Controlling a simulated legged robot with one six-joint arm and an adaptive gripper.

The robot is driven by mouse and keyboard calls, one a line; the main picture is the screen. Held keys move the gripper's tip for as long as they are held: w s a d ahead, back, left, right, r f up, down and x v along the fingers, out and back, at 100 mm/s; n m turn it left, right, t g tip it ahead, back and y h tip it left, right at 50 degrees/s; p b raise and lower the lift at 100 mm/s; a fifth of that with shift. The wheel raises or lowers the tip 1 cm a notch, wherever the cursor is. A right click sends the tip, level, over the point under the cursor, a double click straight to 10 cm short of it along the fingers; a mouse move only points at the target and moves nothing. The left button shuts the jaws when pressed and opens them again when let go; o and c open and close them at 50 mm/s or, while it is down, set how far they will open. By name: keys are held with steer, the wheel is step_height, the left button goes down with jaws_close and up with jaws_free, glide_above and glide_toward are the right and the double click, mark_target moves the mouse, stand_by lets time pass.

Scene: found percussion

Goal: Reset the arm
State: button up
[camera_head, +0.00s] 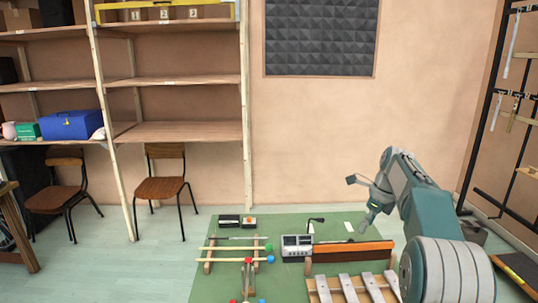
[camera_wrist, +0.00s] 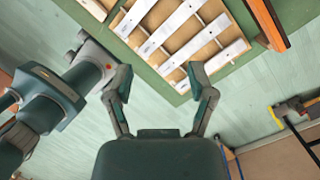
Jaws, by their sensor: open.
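My gripper (camera_head: 371,205) is raised at the right in the head view, in front of the pale wall and above the far right of the green mat. In the wrist view my gripper (camera_wrist: 158,82) has its two fingers spread wide apart, with nothing between them. Beyond the fingertips lie the metal bars of a wooden xylophone (camera_wrist: 180,25). The xylophone also shows at the bottom of the head view (camera_head: 350,288), partly hidden by my arm.
A green mat (camera_head: 215,270) holds mallets on a rack (camera_head: 235,248), a small grey device (camera_head: 296,245) and an orange-brown bar (camera_head: 352,251). Wooden shelves (camera_head: 180,80) and two chairs (camera_head: 164,185) stand at the left. A black rack (camera_head: 495,100) stands at the right.

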steer(key=s+a+r+n+t+h, duration=0.1)
steer(key=s+a+r+n, duration=0.4)
steer(key=s, duration=0.4)
steer(key=s+a+r+n+t+h, duration=0.1)
steer(key=s+a+r+n, duration=0.25)
steer(key=s+n, duration=0.5)
steer(key=s+a+f+n+t, duration=0.1)
steer(key=s+f+n, duration=0.3)
steer(key=s, duration=0.6)
steer(key=s+a+f+n+t, duration=0.1)
steer(key=s+a+f+n, duration=0.1)
steer(key=s+n, duration=0.6)
steer(key=s+f, duration=0.1)
steer(key=s, duration=0.1)
steer(key=shift+s+f+n+t+h, duration=0.3)
steer(key=shift+s+f+n+t, duration=0.05)
steer(key=shift+t, duration=0.05)
